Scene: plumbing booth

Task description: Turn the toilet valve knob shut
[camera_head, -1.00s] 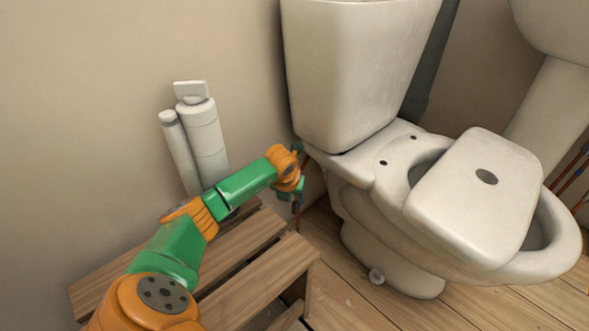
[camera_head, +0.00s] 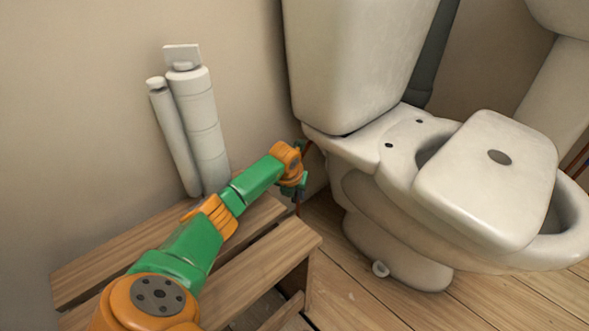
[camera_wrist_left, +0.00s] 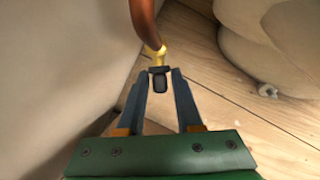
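The toilet valve shows in the left wrist view as a brass body (camera_wrist_left: 156,52) on a copper pipe (camera_wrist_left: 143,18), with a small dark knob (camera_wrist_left: 159,80) facing my gripper. My left gripper (camera_wrist_left: 160,74) has its two blue-grey fingers apart, one on each side of the knob near the tips. Narrow gaps seem to show beside the knob; firm contact cannot be seen. In the head view my left gripper (camera_head: 298,188) is low behind the toilet's left side, mostly hidden by its own wrist, and the knob cannot be made out. My right gripper is out of view.
The white toilet (camera_head: 365,70) stands close right of my left wrist. A slatted wooden bench (camera_head: 265,258) lies under my left arm. White pipes (camera_head: 200,125) stand against the wall at left. Wooden floor (camera_head: 345,290) is open in front of the toilet.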

